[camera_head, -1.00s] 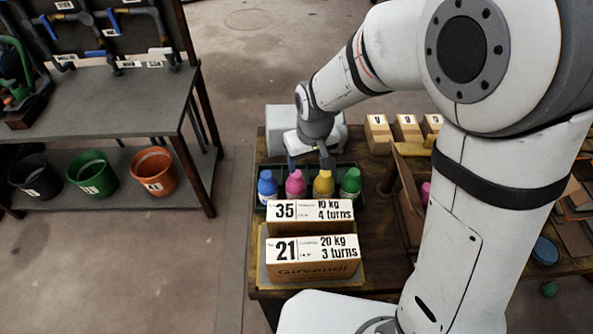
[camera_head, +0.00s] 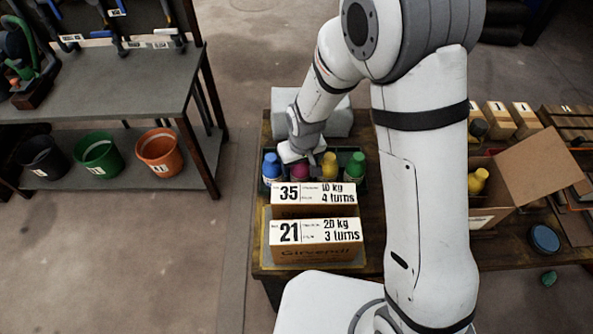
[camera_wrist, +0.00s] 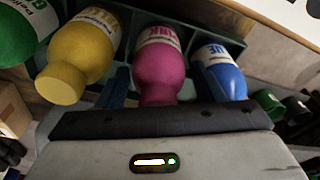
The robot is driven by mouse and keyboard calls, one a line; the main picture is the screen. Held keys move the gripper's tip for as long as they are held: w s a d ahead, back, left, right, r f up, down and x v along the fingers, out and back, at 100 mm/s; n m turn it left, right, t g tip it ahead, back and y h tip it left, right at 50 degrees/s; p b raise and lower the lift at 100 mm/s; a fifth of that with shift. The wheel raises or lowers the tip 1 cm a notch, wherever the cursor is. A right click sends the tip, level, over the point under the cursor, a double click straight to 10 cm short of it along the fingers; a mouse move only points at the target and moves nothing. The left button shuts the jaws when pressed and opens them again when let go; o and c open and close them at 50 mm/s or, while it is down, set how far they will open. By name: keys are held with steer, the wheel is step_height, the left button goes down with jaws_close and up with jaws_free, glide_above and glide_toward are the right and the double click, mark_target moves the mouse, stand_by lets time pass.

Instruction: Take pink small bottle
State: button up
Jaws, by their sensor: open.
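The small pink bottle (camera_head: 300,172) stands in a dark green rack (camera_head: 342,184) between a blue bottle (camera_head: 271,168) and a yellow bottle (camera_head: 329,166). A green bottle (camera_head: 355,169) is at the row's right end. My gripper (camera_head: 299,162) is over the pink bottle, which is shaded and partly covered by it. In the wrist view the pink bottle (camera_wrist: 160,65) is in the middle with its cap toward me. The open fingers appear on either side of it, with the yellow bottle (camera_wrist: 82,50) to the left and the blue one (camera_wrist: 219,70) to the right. Finger contact cannot be told.
Boxes marked 35 (camera_head: 314,197) and 21 (camera_head: 316,243) stand in front of the rack. A grey block (camera_head: 340,119) lies behind it. An open cardboard box (camera_head: 489,218) with a yellow bottle is to the right, past my arm. Several buckets sit on the left bench's lower shelf.

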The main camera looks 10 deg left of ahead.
steer(key=shift+c, duration=0.3)
steer(key=c, duration=0.8)
steer(key=shift+r, duration=0.1)
steer(key=shift+c, duration=0.3)
